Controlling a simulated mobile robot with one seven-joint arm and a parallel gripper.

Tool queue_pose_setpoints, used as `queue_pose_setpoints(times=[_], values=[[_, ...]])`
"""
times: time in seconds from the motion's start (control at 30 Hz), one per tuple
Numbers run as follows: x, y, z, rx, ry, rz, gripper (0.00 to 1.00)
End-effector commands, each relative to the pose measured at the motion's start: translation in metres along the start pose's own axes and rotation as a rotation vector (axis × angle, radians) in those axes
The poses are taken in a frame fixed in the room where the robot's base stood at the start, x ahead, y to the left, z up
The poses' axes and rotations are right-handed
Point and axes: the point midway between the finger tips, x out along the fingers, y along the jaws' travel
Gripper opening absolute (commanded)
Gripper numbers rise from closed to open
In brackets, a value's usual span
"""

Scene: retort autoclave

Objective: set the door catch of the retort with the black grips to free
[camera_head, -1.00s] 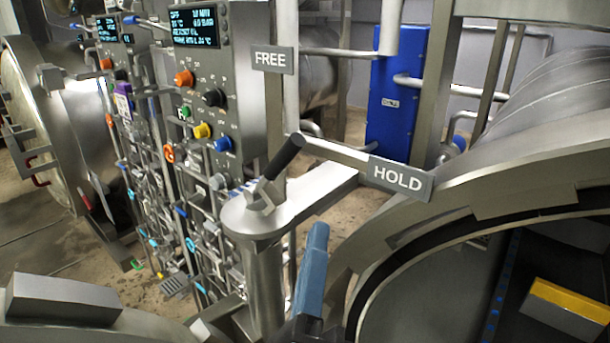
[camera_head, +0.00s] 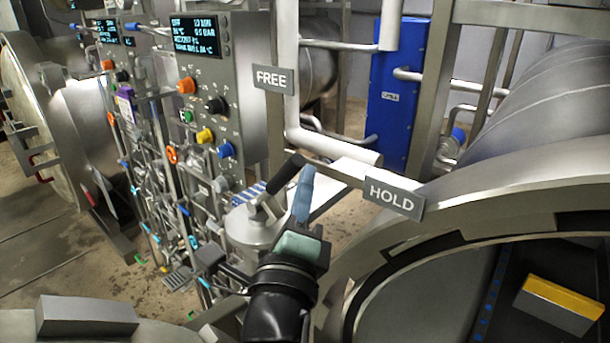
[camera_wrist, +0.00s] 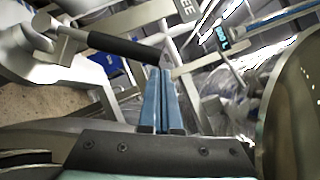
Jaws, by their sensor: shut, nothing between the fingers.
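The door catch is a lever with a black grip (camera_head: 283,178) on a grey post top (camera_head: 248,228). The lever points up and away, between the FREE plate (camera_head: 273,78) and the HOLD plate (camera_head: 394,196). My gripper (camera_head: 306,176) is shut and empty, its blue fingers just right of the grip, on the HOLD side. In the wrist view the black grip (camera_wrist: 122,46) crosses above the shut fingertips (camera_wrist: 160,72), near its free end. I cannot tell whether they touch. Part of the FREE plate (camera_wrist: 188,8) shows there.
The retort's round opening (camera_head: 440,280) fills the lower right, with a yellow-topped block (camera_head: 553,300) inside. A control panel (camera_head: 215,110) with coloured knobs and dense pipework stands to the left. A white pipe (camera_head: 335,148) runs behind the lever. A blue cabinet (camera_head: 395,95) stands behind.

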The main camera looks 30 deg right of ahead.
Motion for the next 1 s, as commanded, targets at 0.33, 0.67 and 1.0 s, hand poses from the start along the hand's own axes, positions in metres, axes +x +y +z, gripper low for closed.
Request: queue_pose_setpoints(times=[0.33, 0.67, 1.0], values=[[0.0, -0.001, 0.001, -0.004, -0.001, 0.002, 0.0], [0.011, -0.01, 0.019, -0.097, -0.005, 0.067, 0.0], [0.037, -0.02, 0.057, -0.32, -0.005, 0.216, 0.0]])
